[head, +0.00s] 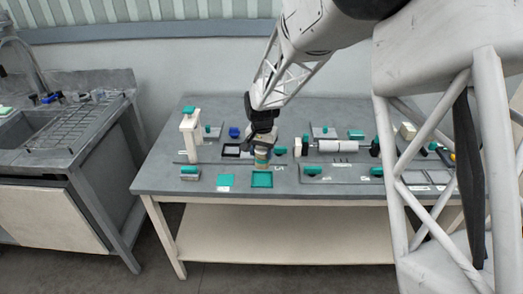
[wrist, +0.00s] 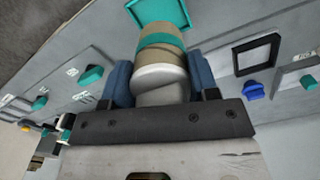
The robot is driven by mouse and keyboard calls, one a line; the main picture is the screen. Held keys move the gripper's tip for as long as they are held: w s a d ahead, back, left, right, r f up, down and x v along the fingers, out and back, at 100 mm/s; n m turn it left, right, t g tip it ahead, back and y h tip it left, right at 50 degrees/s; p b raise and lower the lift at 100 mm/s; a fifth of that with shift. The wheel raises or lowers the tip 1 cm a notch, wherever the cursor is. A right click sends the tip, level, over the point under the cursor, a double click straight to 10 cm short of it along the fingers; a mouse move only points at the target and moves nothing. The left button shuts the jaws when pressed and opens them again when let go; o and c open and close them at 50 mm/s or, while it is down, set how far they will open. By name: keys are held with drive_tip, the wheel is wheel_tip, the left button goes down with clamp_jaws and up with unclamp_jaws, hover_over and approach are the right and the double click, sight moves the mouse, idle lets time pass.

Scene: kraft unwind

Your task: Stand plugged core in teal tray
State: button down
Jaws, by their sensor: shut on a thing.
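The core (head: 262,158) is a short kraft-brown tube with a teal band. In the wrist view the core (wrist: 160,58) shows a pale, whitish end part nearest my palm. My gripper (head: 262,146) is shut on it, with blue finger pads on both sides in the wrist view (wrist: 161,82). The core looks roughly upright. The teal tray (head: 262,186) is a shallow square on the front part of the table. It appears just beyond the core's far end in the wrist view (wrist: 186,14). The gap between core and tray cannot be judged.
A black-framed square (head: 230,151) and a blue piece (head: 234,132) are behind. A tall cream stand (head: 190,135) is at the left. A white roll on a holder (head: 335,146) is at the right.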

drive_tip(key=shift+f, duration=2.25)
drive_tip(key=shift+f, duration=1.55)
idle(1.8)
unclamp_jaws()
idle(0.4)
drive_tip(key=shift+r, duration=4)
